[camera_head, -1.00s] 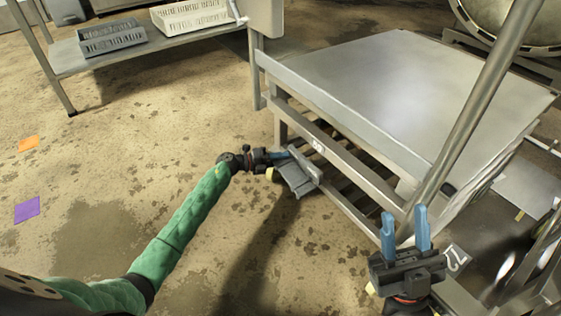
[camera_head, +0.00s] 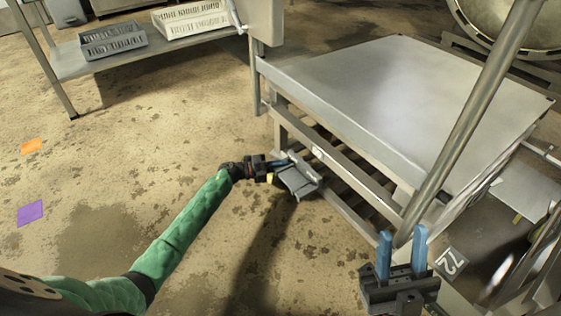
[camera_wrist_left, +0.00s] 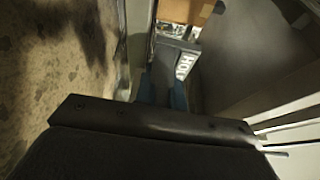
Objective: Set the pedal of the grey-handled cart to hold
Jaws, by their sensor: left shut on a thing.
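The cart (camera_head: 345,128) has a flat metal top and a grey slanting handle bar (camera_head: 470,120). Its grey pedal (camera_head: 297,183) sits low at the near left side of the frame, just above the floor. My left gripper (camera_head: 283,163) is at the pedal, shut on its edge. In the left wrist view, blue fingertips (camera_wrist_left: 162,92) stand either side of a grey part, below a plate (camera_wrist_left: 182,64) with letters like "HOL", partly cut off. My right gripper (camera_head: 402,257) is open and empty, fingers up, near the handle's lower end.
A metal table (camera_head: 85,62) at the back left carries a grey crate (camera_head: 113,41) and a white crate (camera_head: 190,18). A tag reading 72 (camera_head: 453,261) is at the cart's lower right. Orange (camera_head: 31,146) and purple (camera_head: 30,213) floor marks lie left. Floor left of the cart is free.

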